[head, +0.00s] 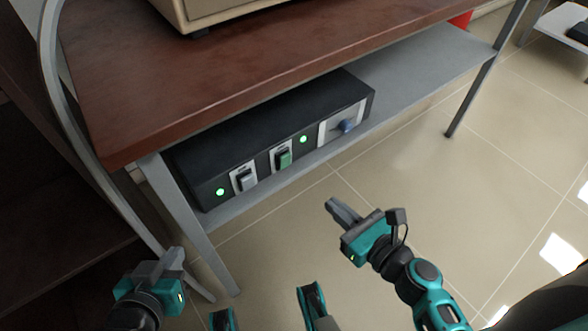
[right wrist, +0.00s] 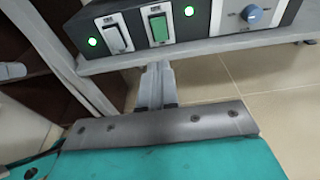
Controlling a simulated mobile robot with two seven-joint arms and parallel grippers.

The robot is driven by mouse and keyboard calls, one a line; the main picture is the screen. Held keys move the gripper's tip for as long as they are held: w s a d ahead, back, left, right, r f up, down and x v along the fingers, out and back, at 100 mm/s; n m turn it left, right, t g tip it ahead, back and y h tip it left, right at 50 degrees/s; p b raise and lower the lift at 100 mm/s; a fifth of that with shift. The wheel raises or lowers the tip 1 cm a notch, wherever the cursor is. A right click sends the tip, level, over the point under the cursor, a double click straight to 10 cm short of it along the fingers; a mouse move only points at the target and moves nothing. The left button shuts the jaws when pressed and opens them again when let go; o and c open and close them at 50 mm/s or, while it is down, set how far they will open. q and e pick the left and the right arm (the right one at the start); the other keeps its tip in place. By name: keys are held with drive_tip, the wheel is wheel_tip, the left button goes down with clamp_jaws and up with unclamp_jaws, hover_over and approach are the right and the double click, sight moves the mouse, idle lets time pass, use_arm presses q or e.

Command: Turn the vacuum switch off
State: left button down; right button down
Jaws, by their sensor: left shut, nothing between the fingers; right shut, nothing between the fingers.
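A black control box (head: 270,130) sits on the grey shelf under the table. Its front has a grey-white rocker switch (head: 244,180), a green rocker switch (head: 283,158) and a blue knob (head: 346,126). The right wrist view also shows the grey-white switch (right wrist: 117,38), the green switch (right wrist: 159,29) and the knob (right wrist: 253,16). Labels are too small to read, so I cannot tell which is the vacuum switch. My right gripper (head: 333,204) is shut and empty, in front of and apart from the box. My left gripper (head: 174,256) is shut and empty at the lower left.
Two green lights (head: 220,191) (head: 303,139) glow on the box front. The shelf's grey edge (head: 240,205) and a table leg (head: 190,215) stand near the box's left end. A beige appliance (head: 210,10) stands on the brown tabletop (head: 250,55).

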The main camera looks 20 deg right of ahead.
drive_tip(key=shift+w, duration=0.1)
approach(286, 160)
drive_tip(key=x, duration=0.5)
drive_tip(key=shift+f+p, duration=0.25)
drive_tip(key=shift+p, duration=0.15)
drive_tip(key=shift+w+a, duration=0.15)
drive_tip(key=shift+w, duration=0.4)
use_arm(q)
drive_tip(key=shift+a, duration=0.25)
use_arm(e)
drive_tip(key=shift+w+a, duration=0.1)
use_arm(q)
drive_tip(key=shift+r, duration=0.1)
